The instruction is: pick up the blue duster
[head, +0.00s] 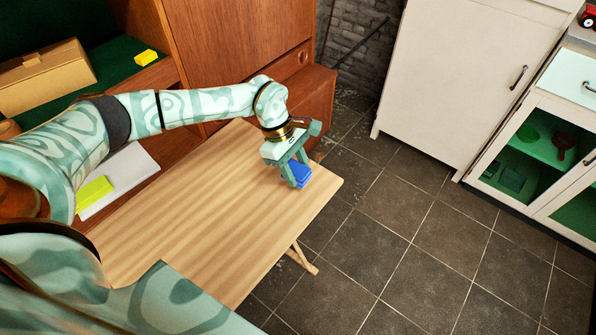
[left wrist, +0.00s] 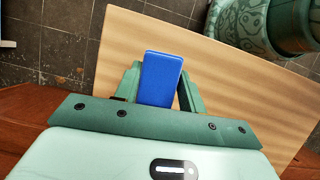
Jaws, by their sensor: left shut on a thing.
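The blue duster (head: 299,172) is a small blue block near the right end of the wooden table (head: 200,215). My left gripper (head: 296,176) comes down over it, with its green fingers on either side of it. In the left wrist view, the duster (left wrist: 162,78) sits between the two fingers of my left gripper (left wrist: 160,88). The gripper is shut on it. I cannot tell whether the duster touches the tabletop or is held just above it. My right gripper is in neither view.
A wooden cabinet (head: 235,50) stands behind the table. A white cabinet (head: 460,75) stands at the right. The middle of the table and the tiled floor (head: 400,230) are clear.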

